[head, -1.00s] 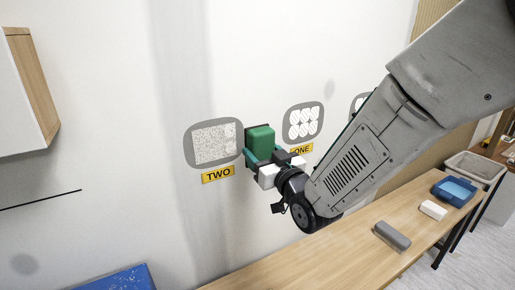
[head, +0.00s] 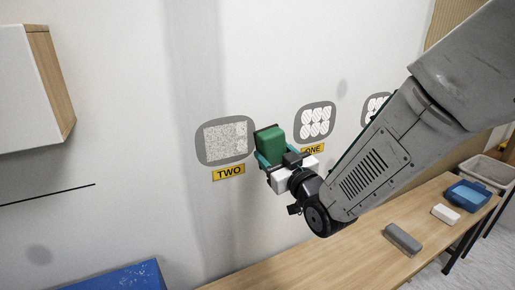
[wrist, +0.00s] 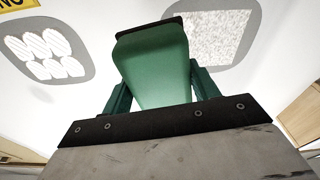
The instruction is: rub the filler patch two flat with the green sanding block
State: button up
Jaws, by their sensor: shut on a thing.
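The green sanding block (head: 271,142) is held in my gripper (head: 272,158), which is shut on it. In the wrist view the green block (wrist: 152,68) fills the middle, between the fingers, with a dark pad along its far edge. Filler patch two (head: 226,140) is a speckled white square inside a grey rounded surround on the wall, above the yellow TWO label (head: 228,173). The block is just right of this patch in the head view. Patch two also shows in the wrist view (wrist: 218,36), partly behind the block. Whether the pad touches the wall I cannot tell.
Patch one (head: 315,122) and a third patch (head: 377,106) are further right on the wall. A wooden table (head: 330,250) below holds a grey block (head: 403,238), a white block (head: 445,214) and a blue container (head: 469,195). A wall cabinet (head: 35,85) hangs at upper left.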

aim_at(240, 110)
jog(key=s+a+f+n+g, duration=0.2)
jog(key=f+n, duration=0.5)
jog(key=n, duration=1)
jog(key=shift+s+a+f, duration=0.2)
jog(key=shift+s+a, duration=0.1)
jog(key=shift+s, duration=0.6)
jog(key=shift+d+x, duration=0.25)
jog(key=shift+x, duration=3)
jog(key=shift+x, duration=1.3)
jog(key=shift+w+d+r, duration=0.1)
jog(key=shift+d+r, duration=0.05)
jog(key=shift+w+r, duration=0.1)
jog(key=shift+r, duration=7.95)
jog(key=v, duration=0.7)
jog(key=shift+a+f, duration=0.15)
jog(key=shift+a, duration=0.1)
